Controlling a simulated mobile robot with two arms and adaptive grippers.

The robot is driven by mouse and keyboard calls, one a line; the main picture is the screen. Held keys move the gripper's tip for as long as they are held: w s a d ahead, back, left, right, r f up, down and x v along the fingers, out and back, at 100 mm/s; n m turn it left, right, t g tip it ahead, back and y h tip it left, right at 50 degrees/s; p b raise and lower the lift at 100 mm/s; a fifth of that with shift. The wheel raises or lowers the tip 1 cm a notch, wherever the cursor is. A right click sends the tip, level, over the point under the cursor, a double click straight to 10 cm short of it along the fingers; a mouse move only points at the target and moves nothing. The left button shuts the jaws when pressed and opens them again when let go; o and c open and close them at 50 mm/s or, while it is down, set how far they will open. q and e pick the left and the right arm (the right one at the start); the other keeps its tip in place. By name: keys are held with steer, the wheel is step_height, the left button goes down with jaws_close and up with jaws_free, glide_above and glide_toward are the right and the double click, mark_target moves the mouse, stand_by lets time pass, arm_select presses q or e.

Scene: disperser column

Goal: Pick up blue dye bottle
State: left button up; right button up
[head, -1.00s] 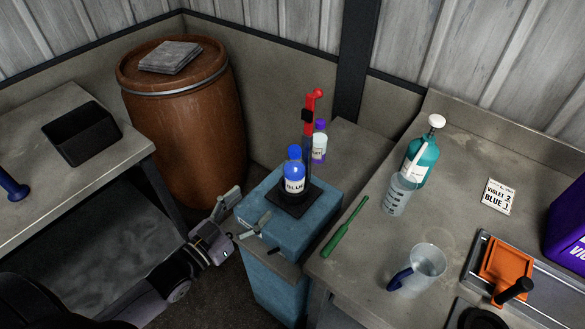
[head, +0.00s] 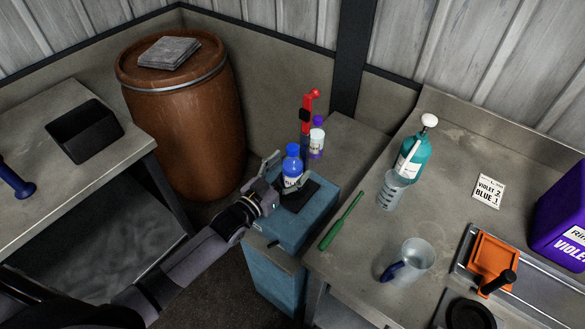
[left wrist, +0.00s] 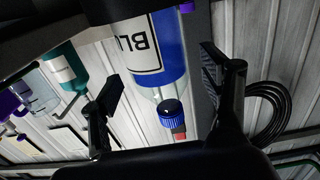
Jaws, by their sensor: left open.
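The blue dye bottle (head: 292,166), with a blue cap and a white label, stands upright on the black base plate (head: 304,194) of the red column (head: 306,110). My left gripper (head: 282,176) is open at the bottle, with one finger on each side in the head view. In the left wrist view the bottle (left wrist: 172,58) appears upside down between the two open fingers (left wrist: 160,85). Gaps show beside the bottle there; I cannot tell whether either finger touches it. The gripper partly hides the bottle's lower part in the head view. My right gripper is not in view.
A violet-capped bottle (head: 317,140) stands just behind the column. The blue cabinet (head: 275,228) supports the column. On the right bench are a green tool (head: 341,222), a clear beaker (head: 392,191), a teal pump bottle (head: 414,156) and a clear jug (head: 415,258).

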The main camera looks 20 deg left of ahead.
arm_select(q)
steer(key=shift+x, duration=0.95)
steer(key=shift+a, duration=0.1)
steer(key=shift+c, duration=0.8)
steer(key=c, duration=1.3)
